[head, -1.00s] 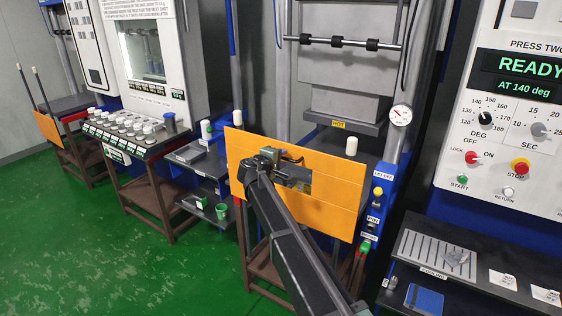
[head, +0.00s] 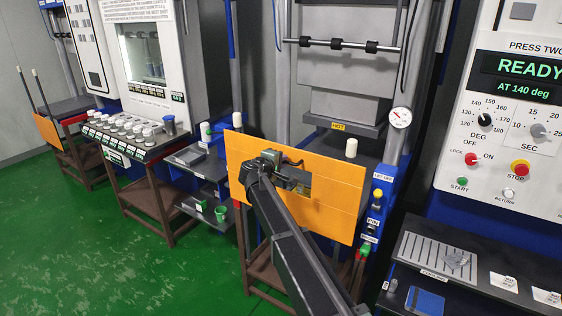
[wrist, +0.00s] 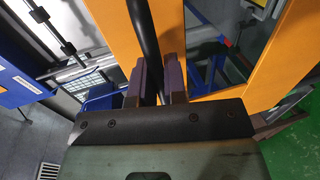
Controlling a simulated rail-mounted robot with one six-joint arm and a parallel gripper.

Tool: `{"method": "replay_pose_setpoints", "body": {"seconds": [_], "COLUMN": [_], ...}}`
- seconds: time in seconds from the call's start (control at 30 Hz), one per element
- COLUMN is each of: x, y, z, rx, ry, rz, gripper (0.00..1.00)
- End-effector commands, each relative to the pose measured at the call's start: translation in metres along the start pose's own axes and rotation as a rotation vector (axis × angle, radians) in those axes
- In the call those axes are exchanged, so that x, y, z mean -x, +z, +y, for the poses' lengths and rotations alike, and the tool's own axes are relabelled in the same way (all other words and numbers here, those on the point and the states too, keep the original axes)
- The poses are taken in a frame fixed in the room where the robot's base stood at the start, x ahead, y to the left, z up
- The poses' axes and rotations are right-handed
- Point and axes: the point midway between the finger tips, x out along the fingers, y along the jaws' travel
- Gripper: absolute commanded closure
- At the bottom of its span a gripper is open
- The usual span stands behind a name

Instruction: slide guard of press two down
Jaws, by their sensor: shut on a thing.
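The guard (head: 325,210) is an orange panel with a window-like opening, standing in front of the press in the middle of the head view. It also shows in the wrist view (wrist: 118,30). My gripper (head: 277,162) is at the guard's upper left part. In the wrist view my gripper (wrist: 160,78) has its two fingers on either side of a dark bar, the guard's handle (wrist: 143,30), and is shut on it. The guard's lower middle is partly hidden by my arm.
The press two control panel (head: 515,110) reads READY, AT 140 deg. A white cylinder (head: 351,148) stands behind the guard's top edge. A blue post with buttons (head: 373,215) is just right of the guard. A dark shelf (head: 480,262) is at right. Green floor (head: 80,250) is open at left.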

Motion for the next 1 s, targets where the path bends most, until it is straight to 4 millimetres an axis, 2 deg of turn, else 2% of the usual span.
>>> {"method": "replay_pose_setpoints", "body": {"seconds": [0.17,0.37,0.57,1.0], "x": [-0.005,-0.014,-0.028,-0.06], "y": [0.0,0.001,0.001,0.001], "z": [-0.026,-0.072,-0.137,-0.291], "rx": [-0.001,-0.001,-0.001,-0.001], "ry": [-0.001,-0.002,-0.002,-0.002], "rz": [0.0,0.0,-0.001,-0.001], "gripper": [1.0,1.0,1.0,1.0]}}
